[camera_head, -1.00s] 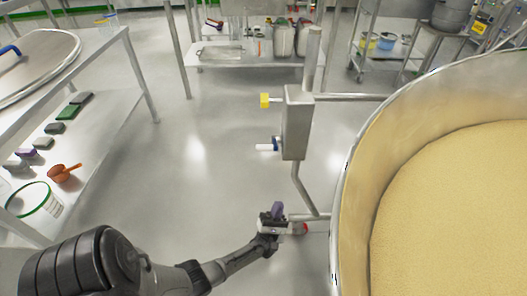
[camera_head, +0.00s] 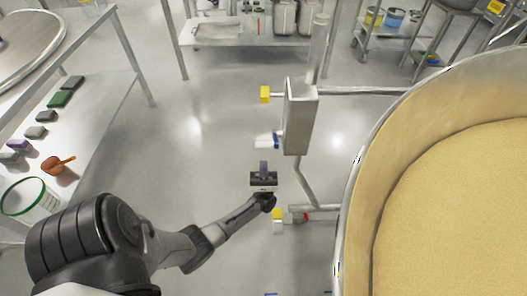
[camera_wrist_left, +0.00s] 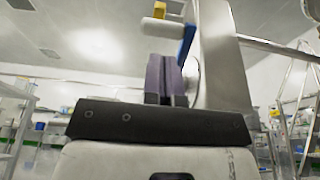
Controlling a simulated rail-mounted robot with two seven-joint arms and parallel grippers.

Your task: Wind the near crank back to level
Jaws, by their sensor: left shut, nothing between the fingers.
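The near crank (camera_head: 278,226) is the lowest fitting, with a pale grip, a yellow block and a red part on a pipe beside the vessel. Its exact tilt is hard to tell. My left gripper (camera_head: 263,167) is shut and empty, above the near crank in the picture and apart from it. Its purple fingers are pressed together in the left wrist view (camera_wrist_left: 165,79). A middle handle (camera_head: 266,141), white and blue, and a yellow-ended fitting (camera_head: 265,95) stick out left from the steel box (camera_head: 299,123). My right gripper is not in view.
A large steel vessel (camera_head: 365,165) full of pale yellow granules fills the right side. A steel bench (camera_head: 100,100) with an orange scoop (camera_head: 57,165) and a green-rimmed tub (camera_head: 32,199) stands on the left. The floor between is clear.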

